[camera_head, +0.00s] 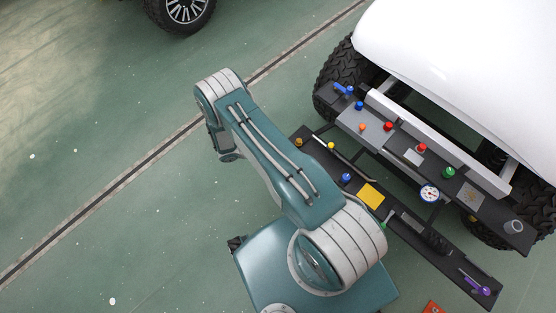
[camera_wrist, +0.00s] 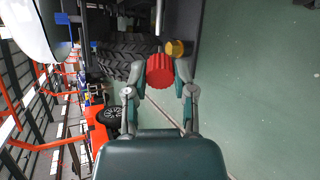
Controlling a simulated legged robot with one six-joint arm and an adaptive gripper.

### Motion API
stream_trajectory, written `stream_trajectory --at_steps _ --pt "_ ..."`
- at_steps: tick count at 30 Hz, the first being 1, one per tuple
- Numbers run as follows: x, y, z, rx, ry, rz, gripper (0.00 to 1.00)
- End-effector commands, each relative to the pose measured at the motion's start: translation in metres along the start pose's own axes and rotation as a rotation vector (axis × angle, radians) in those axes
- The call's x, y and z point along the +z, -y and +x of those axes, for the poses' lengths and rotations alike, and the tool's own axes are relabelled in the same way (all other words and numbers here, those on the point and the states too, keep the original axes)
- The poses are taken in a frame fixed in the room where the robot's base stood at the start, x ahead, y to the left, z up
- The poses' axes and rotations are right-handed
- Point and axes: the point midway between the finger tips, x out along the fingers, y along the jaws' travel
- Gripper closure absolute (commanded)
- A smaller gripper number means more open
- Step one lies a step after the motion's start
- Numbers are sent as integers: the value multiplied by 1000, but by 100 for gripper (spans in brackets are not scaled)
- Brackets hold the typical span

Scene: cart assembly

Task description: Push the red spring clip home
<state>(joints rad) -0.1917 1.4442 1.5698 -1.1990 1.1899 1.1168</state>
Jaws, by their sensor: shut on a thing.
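My gripper (camera_wrist: 160,76) is shut on a round red part with a ribbed edge (camera_wrist: 160,70), which I take for the red spring clip. Its far side and any seat behind it are hidden. A yellow round knob (camera_wrist: 175,47) shows just beyond it, to the upper right; I cannot tell whether they touch. In the head view my arm reaches to the upper left and folds down, and the fingers and the held part are hidden there. A dark cart rail (camera_head: 405,231) carries several coloured knobs, including a yellow one (camera_head: 299,142).
A purple-handled item (camera_head: 476,286) lies at the rail's right end. The green floor (camera_head: 100,120) left of my arm is clear.

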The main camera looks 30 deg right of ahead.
Motion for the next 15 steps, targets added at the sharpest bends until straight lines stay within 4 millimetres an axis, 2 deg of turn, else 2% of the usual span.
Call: stream_trajectory --at_steps 1,7,15 --pt "0 12 7 65 -12 -22 100" --pt "-6 43 24 319 -119 -74 100" --pt "-10 75 32 525 -289 -102 100"
